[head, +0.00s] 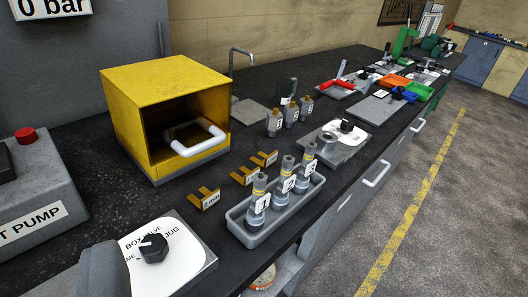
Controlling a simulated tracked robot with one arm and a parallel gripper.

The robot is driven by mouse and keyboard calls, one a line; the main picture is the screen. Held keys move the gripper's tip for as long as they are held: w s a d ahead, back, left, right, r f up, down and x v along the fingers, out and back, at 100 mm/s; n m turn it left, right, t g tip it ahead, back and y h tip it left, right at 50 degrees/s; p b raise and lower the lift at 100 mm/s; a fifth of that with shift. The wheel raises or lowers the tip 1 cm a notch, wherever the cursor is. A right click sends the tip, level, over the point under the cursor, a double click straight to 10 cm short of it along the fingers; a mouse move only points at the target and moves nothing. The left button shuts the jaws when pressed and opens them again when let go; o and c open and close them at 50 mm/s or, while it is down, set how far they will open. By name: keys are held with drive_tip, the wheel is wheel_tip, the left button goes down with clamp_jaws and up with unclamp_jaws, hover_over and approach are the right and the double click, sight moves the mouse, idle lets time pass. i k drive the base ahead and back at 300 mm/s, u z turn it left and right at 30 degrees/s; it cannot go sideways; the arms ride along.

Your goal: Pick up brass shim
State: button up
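Three small brass shims with white labels stand in a row on the dark bench top. The nearest brass shim (205,198) has a label that seems to read 1 mm. The middle brass shim (244,176) and the far brass shim (265,158) have labels too small to read surely. All are between the yellow box and the grey tray, apart from both. My gripper cannot be made out in this view.
The open yellow box (175,85) with a white handle stands behind the shims. The grey tray (262,236) in front holds three numbered fittings. A valve plate (190,265) is at lower left, partly covered by a grey rounded shape (103,272) I cannot identify.

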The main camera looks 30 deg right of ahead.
sight(248, 179)
drive_tip(key=z, duration=0.45)
drive_tip(key=i, duration=0.85)
drive_tip(key=z, duration=0.65)
